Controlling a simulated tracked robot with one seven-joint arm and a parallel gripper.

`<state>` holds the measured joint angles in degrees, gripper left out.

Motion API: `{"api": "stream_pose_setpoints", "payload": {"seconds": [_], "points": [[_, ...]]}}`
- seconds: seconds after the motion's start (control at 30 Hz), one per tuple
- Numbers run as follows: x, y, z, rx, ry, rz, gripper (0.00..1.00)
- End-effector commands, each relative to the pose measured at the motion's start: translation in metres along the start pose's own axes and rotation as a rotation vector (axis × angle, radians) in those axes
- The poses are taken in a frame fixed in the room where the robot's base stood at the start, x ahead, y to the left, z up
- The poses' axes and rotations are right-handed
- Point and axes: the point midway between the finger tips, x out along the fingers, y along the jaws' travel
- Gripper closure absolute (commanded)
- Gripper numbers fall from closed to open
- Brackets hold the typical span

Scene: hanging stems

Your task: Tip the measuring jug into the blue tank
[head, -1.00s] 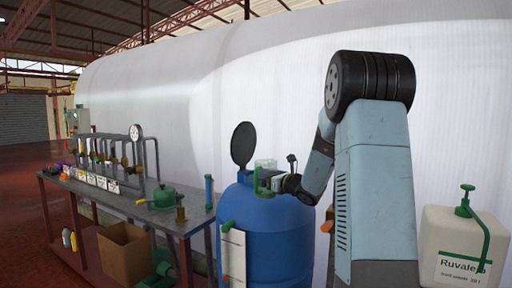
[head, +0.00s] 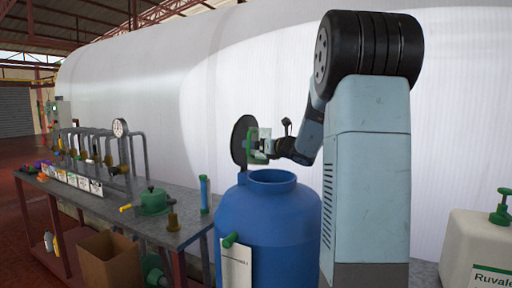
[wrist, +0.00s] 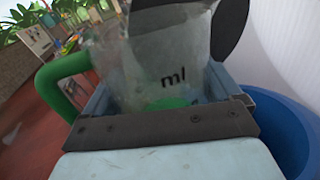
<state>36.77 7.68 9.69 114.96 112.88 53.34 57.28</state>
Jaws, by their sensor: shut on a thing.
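The measuring jug is clear with a green handle and "ml" printed on it. In the wrist view the jug (wrist: 170,70) sits between my gripper's fingers, tilted in the picture, its lower part hidden by the gripper. In the head view the jug (head: 264,138) is small, and my gripper (head: 268,150) is shut on it above the blue tank. The blue tank (head: 265,225) has an open round mouth on top, with its dark lid raised behind. The blue tank also shows in the wrist view (wrist: 285,135), at the right. I cannot tell whether the jug holds liquid.
A metal bench (head: 165,235) with pipes, valves and a gauge (head: 120,128) stands left of the tank. A white canister (head: 480,250) stands at the right. A large white tank wall (head: 200,95) is behind.

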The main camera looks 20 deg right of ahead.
Motion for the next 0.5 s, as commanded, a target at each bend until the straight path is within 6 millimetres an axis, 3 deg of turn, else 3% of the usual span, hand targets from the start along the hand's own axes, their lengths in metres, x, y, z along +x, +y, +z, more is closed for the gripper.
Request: {"api": "stream_pose_setpoints", "payload": {"seconds": [0.5], "points": [[-0.0103,0.0082,0.0096,0.355,0.111,-0.011,0.47]]}}
